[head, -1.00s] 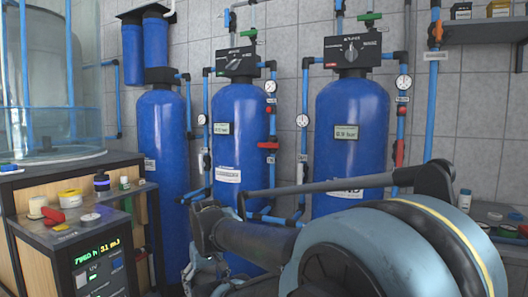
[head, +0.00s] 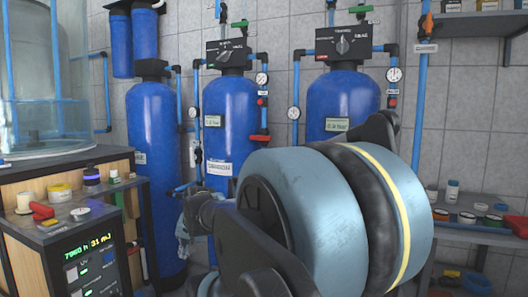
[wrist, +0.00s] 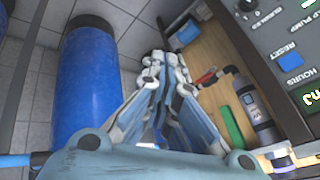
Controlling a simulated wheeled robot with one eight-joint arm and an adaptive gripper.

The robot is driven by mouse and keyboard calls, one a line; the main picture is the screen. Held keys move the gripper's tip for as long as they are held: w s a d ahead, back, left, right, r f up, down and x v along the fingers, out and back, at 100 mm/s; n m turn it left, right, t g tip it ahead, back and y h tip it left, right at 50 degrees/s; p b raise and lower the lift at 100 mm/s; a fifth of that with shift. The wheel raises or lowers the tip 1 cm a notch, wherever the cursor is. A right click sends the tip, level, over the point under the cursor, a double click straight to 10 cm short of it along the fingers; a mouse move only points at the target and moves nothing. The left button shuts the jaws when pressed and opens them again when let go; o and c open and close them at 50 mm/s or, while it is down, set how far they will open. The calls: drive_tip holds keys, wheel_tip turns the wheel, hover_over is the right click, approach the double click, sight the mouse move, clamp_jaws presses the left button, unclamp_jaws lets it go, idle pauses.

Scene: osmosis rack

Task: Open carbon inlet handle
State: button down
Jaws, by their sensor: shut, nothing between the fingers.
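The middle blue tank (head: 229,115) has a white label that seems to read carbon. A red handle (head: 259,138) sits on the pipe at its right side, and a green handle (head: 239,23) sits on the pipe above its valve head (head: 228,52). I cannot read which handle is the carbon inlet. My gripper (head: 183,232) is low and left of the middle tank, apart from both handles. In the wrist view my gripper (wrist: 165,65) is shut and empty, between a blue tank (wrist: 88,85) and the wooden cabinet side. Neither of these two handles can be made out there.
The right blue tank (head: 340,104) is partly hidden by my arm, and a green handle (head: 360,9) is above it. The left blue tank (head: 155,175) stands near my gripper. A control cabinet (head: 95,262) with small items is at left. A shelf (head: 470,235) is at right.

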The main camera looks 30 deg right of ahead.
drive_tip(key=w+d+r+m+t+h, duration=0.2)
drive_tip(key=w+d+r+m+t, duration=0.35)
drive_tip(key=w+r+m, duration=0.35)
drive_tip(key=w+d+r+m+t+h, duration=0.2)
drive_tip(key=w+d+r+m+t, duration=0.2)
drive_tip(key=w+d+r+m, duration=0.45)
drive_tip(key=d+r+m+g+h, duration=0.1)
drive_tip(key=d+m+h, duration=0.6)
drive_tip(key=d+m, duration=0.4)
drive_tip(key=s+d+r+m+g+h, duration=0.1)
drive_tip(key=d+r+m+h, duration=0.1)
drive_tip(key=d+m+h, duration=0.4)
drive_tip(key=d+m, duration=0.4)
drive_tip(key=m, duration=0.2)
drive_tip(key=shift+s+d+m+g+h, duration=0.25)
drive_tip(key=shift+d+m+g+h, duration=0.1)
drive_tip(key=shift+h, duration=0.05)
drive_tip(key=shift+w+r, duration=0.1)
drive_tip(key=shift+r, duration=0.05)
